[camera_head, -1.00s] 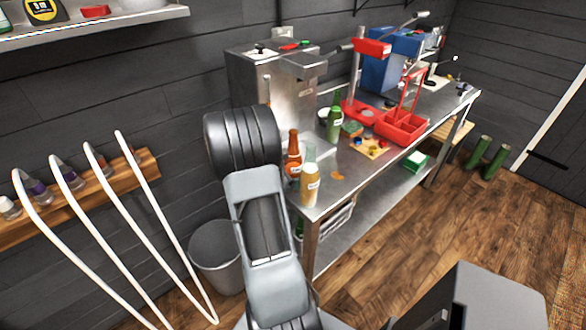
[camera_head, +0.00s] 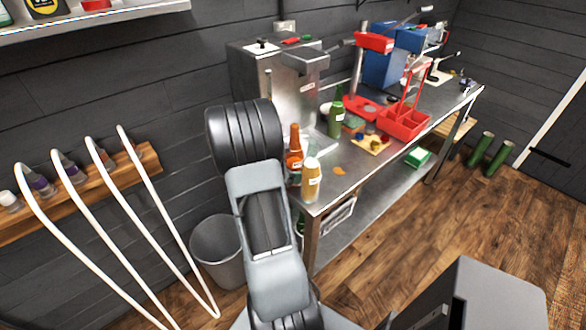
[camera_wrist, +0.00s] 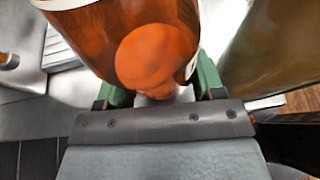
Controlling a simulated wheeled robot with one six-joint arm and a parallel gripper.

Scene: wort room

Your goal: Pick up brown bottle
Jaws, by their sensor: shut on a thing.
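The brown bottle (camera_head: 294,139) shows orange-brown at the near left corner of the metal table (camera_head: 337,196), just past the end of my arm. In the wrist view the bottle (camera_wrist: 115,40) is large and close, with a white label edge. My gripper (camera_wrist: 158,88) has its green fingers on either side of it and is shut on it. The arm hides the gripper in the head view. I cannot tell whether the bottle's base touches the table.
A yellow bottle (camera_head: 311,181) stands just right of the brown one, very close. A green bottle (camera_head: 335,121), a board with small caps (camera_head: 371,145) and a red carrier (camera_head: 404,124) are farther along the table. A grey bin (camera_head: 220,250) stands on the floor at left.

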